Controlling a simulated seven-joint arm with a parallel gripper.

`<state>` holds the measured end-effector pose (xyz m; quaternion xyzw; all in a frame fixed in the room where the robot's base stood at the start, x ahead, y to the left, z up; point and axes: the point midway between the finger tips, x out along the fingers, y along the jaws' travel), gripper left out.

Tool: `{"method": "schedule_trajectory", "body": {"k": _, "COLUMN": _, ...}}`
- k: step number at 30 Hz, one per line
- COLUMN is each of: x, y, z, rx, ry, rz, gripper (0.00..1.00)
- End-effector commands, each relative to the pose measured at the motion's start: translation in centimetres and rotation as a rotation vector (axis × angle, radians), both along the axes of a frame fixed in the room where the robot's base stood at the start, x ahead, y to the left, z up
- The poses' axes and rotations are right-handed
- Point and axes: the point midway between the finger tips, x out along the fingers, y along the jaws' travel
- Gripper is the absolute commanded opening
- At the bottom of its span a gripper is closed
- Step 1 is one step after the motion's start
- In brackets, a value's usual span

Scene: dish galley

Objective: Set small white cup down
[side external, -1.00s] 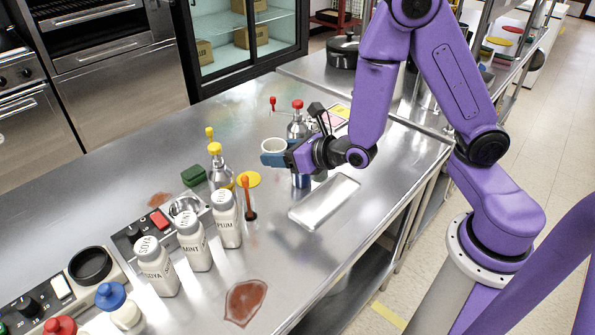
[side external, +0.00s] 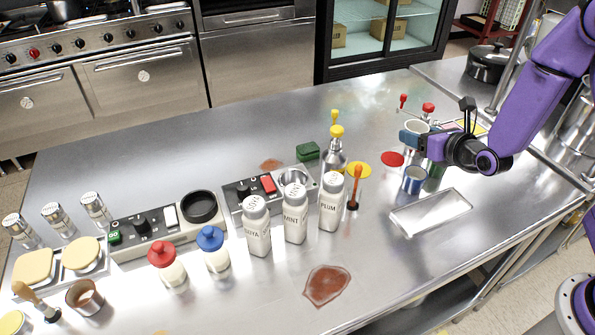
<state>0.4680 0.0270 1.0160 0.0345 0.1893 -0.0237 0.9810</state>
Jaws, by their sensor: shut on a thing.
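The small white cup (side external: 415,125) is upright in the right part of the side external view. My gripper (side external: 409,138), with blue fingers, is shut on it. The fingers hide part of the cup's near side. The cup appears above the steel counter (side external: 240,130), behind a red disc (side external: 392,159) and a blue cup (side external: 414,180). I cannot tell how high its base is above the counter.
A red-topped bottle (side external: 427,111) is close behind the cup. A metal tray (side external: 431,212) lies in front. The counter's back middle is clear.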

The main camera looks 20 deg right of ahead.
Motion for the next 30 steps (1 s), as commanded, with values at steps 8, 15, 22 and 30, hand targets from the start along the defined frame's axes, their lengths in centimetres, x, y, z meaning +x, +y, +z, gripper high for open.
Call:
{"method": "schedule_trajectory", "body": {"k": 8, "x": 0.0, "y": 3.7, "z": 1.8, "rx": 0.002, "ry": -0.001, "rz": -0.033, "gripper": 0.26}}
{"method": "schedule_trajectory", "body": {"k": 15, "x": -0.3, "y": 5.1, "z": 2.3, "rx": 0.005, "ry": 0.004, "rz": -0.050, "gripper": 0.26}}
{"method": "schedule_trajectory", "body": {"k": 22, "x": 0.8, "y": 5.5, "z": 1.8, "rx": 0.005, "ry": 0.006, "rz": -0.055, "gripper": 0.26}}
{"method": "schedule_trajectory", "body": {"k": 30, "x": 4.3, "y": 6.0, "z": 0.2, "rx": 0.005, "ry": 0.007, "rz": -0.055, "gripper": 0.26}}
